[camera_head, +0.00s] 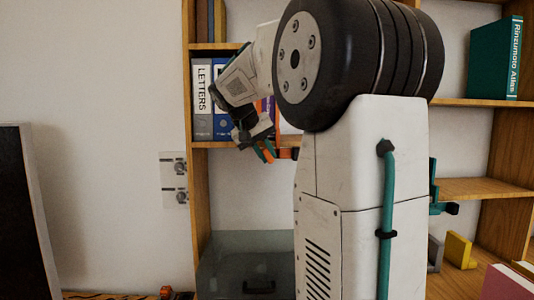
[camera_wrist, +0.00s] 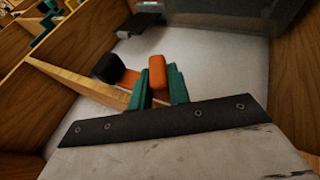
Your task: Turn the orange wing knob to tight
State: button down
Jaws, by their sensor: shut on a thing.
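The orange wing knob (camera_wrist: 157,73) shows in the wrist view as a rounded upright orange piece between my two teal fingertips. My gripper (camera_wrist: 161,86) is shut on it. Left of the fingers, a second orange part (camera_wrist: 130,79) ends in a black rounded piece (camera_wrist: 107,68); I cannot tell how it joins the knob. In the head view my gripper (camera_head: 262,150) is at the bookcase's left side, below the binders, with orange showing at the fingers. The knob's base and any tight mark are hidden or too small to tell.
The wooden bookcase (camera_head: 200,220) stands close behind my gripper, with binders (camera_head: 202,95) on a shelf just above. A glass-like box (camera_head: 225,265) is below. A wall plate (camera_head: 174,180) is at left. My own arm hides the middle of the head view.

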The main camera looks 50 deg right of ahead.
jog(key=g+h, duration=0.1)
jog(key=n+g+h, duration=0.1)
jog(key=h, duration=0.1)
jog(key=g+h, duration=0.1)
jog(key=g, duration=0.1)
jog(key=shift+w+a+f+n, duration=0.2)
jog(key=shift+w+f+n, duration=0.05)
jog(key=shift+n, duration=0.05)
jog(key=g+h, duration=0.1)
jog(key=n+g+h, duration=0.1)
jog(key=h, duration=0.2)
jog(key=shift+f+n+g+h, duration=0.25)
jog(key=shift+n+g+h, duration=0.05)
jog(key=shift+n+g, duration=0.1)
dwell(0.3)
jog(key=c, duration=1.3)
grip_release()
jog(key=v, duration=0.8)
jog(key=shift+f, duration=0.2)
